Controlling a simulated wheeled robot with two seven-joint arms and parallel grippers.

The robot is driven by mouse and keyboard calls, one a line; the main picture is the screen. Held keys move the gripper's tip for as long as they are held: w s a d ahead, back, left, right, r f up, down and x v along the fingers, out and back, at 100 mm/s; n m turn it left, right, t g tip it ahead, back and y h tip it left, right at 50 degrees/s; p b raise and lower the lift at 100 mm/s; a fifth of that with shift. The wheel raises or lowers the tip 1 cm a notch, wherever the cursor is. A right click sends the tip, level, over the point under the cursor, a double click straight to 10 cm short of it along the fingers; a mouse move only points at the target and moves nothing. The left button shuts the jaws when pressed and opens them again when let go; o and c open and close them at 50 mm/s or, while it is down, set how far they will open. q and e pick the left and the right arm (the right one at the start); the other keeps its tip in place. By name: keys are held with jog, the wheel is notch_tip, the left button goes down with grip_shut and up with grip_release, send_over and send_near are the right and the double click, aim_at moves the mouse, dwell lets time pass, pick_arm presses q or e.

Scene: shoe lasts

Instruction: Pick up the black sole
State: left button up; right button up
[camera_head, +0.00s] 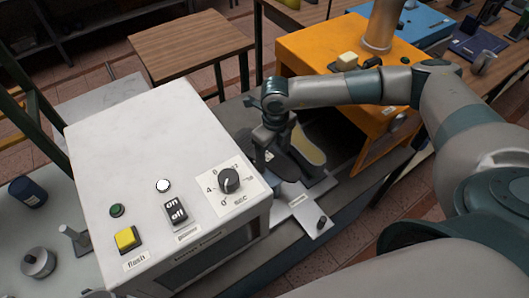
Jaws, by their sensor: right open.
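The black sole (292,165) lies on the bench between the white machine and the orange machine. A tan, sole-shaped piece (309,148) lies right beside it, to its right. My right arm comes in from the right and its gripper (268,158) points down at the left side of the black sole. The right gripper is open. Its body and wrist hide part of the sole, and I cannot tell whether the fingers touch it. My left gripper is not in view.
A white machine (120,125) with a dial and buttons stands close on the left of the gripper. An orange machine (315,50) stands behind my right arm. A pale plate (303,218) lies in front of the soles. A wooden table (185,42) is at the back.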

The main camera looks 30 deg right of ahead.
jog(key=shift+f, duration=0.15)
dwell(0.4)
jog(key=c, duration=1.3)
jog(key=shift+w, duration=0.1)
